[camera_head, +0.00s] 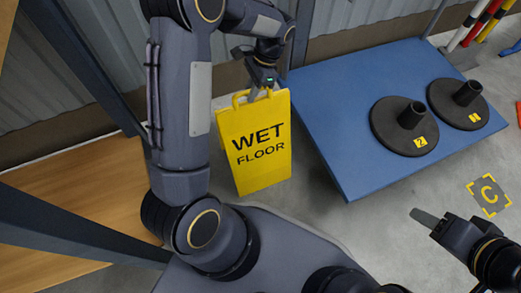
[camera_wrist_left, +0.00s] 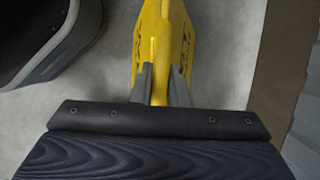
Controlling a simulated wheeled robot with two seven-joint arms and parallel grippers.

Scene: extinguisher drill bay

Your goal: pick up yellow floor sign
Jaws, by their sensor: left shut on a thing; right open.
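The yellow floor sign (camera_head: 258,150) reads "WET FLOOR" and stands upright in the head view, left of the blue table. My left gripper (camera_head: 262,90) is at its top and shut on its handle. In the left wrist view the fingers (camera_wrist_left: 160,88) close on the yellow sign (camera_wrist_left: 162,35) from both sides. I cannot tell whether the sign's lower edge touches the floor. My right gripper (camera_head: 432,222) is at the lower right in the head view, open and empty, with only part of its fingers showing.
A blue table (camera_head: 345,110) carries two black round bases, one marked 2 (camera_head: 390,130) and one marked 1 (camera_head: 445,100). A wooden surface (camera_head: 90,190) is at left. Striped poles (camera_head: 480,22) stand at upper right.

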